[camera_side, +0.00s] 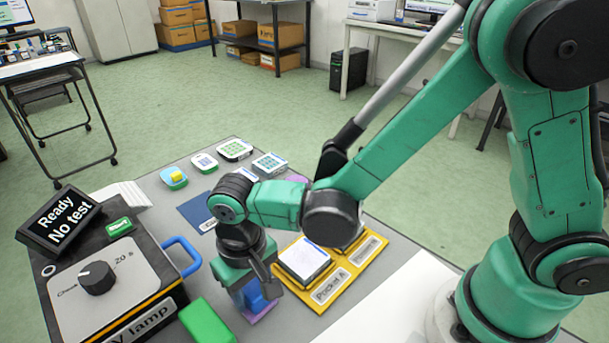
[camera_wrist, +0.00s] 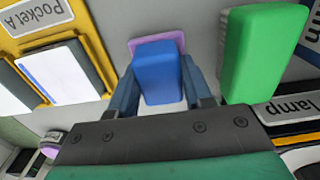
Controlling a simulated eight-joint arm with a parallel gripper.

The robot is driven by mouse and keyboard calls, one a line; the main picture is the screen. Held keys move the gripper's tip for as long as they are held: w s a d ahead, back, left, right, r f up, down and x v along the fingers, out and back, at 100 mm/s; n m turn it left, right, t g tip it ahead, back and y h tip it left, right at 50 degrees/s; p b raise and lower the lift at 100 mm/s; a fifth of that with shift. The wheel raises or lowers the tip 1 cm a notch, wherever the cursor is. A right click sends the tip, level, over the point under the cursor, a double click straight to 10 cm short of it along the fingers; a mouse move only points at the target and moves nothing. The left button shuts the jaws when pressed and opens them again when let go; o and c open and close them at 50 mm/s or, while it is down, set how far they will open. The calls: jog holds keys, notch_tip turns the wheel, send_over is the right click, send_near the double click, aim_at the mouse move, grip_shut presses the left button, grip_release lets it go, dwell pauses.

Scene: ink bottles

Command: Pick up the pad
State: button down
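The pad has a blue block-shaped handle (camera_wrist: 158,75) on a flat purple base (camera_wrist: 150,42), seen in the wrist view. In the side view the blue part (camera_side: 254,297) and purple base (camera_side: 264,312) show low under my gripper (camera_side: 250,290), at the table's front. My gripper (camera_wrist: 158,82) has one finger along each side of the blue handle, very close to it. Whether the fingers press on it is too fine to tell. The base appears at the tabletop; any small gap under it is hidden.
A green block (camera_side: 207,322) lies close by, beside the lamp box (camera_side: 122,285) with its blue handle (camera_side: 184,254). The yellow pocket tray (camera_side: 330,291) holds a white-topped piece (camera_side: 304,258). Several small devices, including a tile with a yellow block (camera_side: 174,177), stand at the back.

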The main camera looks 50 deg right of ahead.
aim_at(251, 285)
jog(key=shift+r, duration=0.1)
notch_tip(251, 285, up, 20)
dwell(0.7)
jog(key=c, duration=0.9)
grip_release()
jog(key=c, duration=0.6)
jog(key=shift+s+d+f, duration=0.15)
jog(key=shift+d+f, duration=0.9)
jog(key=shift+f, duration=1.55)
jog(key=shift+s+d+f, duration=0.1)
jog(key=shift+d+f, duration=0.9)
jog(key=shift+f, duration=1.6)
jog(key=shift+s+d+f, duration=0.15)
jog(key=shift+d+f, duration=0.9)
jog(key=shift+f, duration=1.55)
